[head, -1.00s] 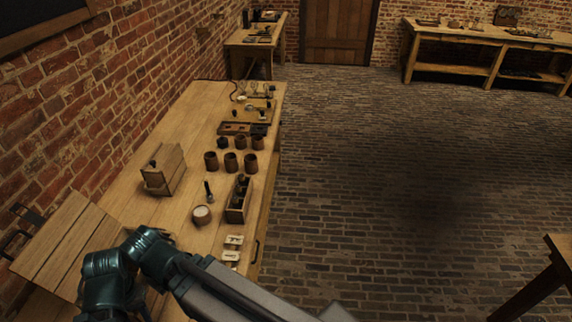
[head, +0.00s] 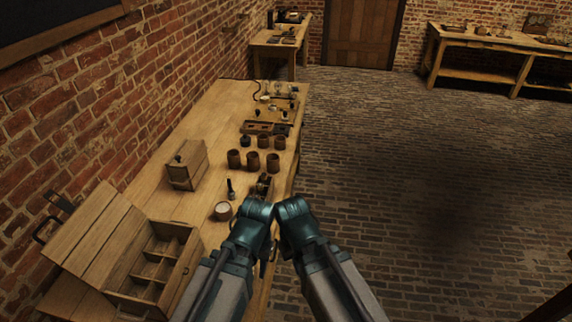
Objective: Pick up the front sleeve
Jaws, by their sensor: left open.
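A narrow wooden rack (head: 263,189) with small dark pieces in it stands near the table's right edge. I cannot tell for sure which piece is the front sleeve. My left gripper (head: 264,268) shows only as small dark parts below the teal joints, near the table's front right edge. It is open, and I see nothing in it. My right gripper is not in view.
An open compartment box (head: 190,262) with its lid raised stands at the front left. A wooden case (head: 186,165), a white-topped round pot (head: 222,211) and a dark upright tool (head: 230,189) stand on the table (head: 160,205). The brick floor at right is clear.

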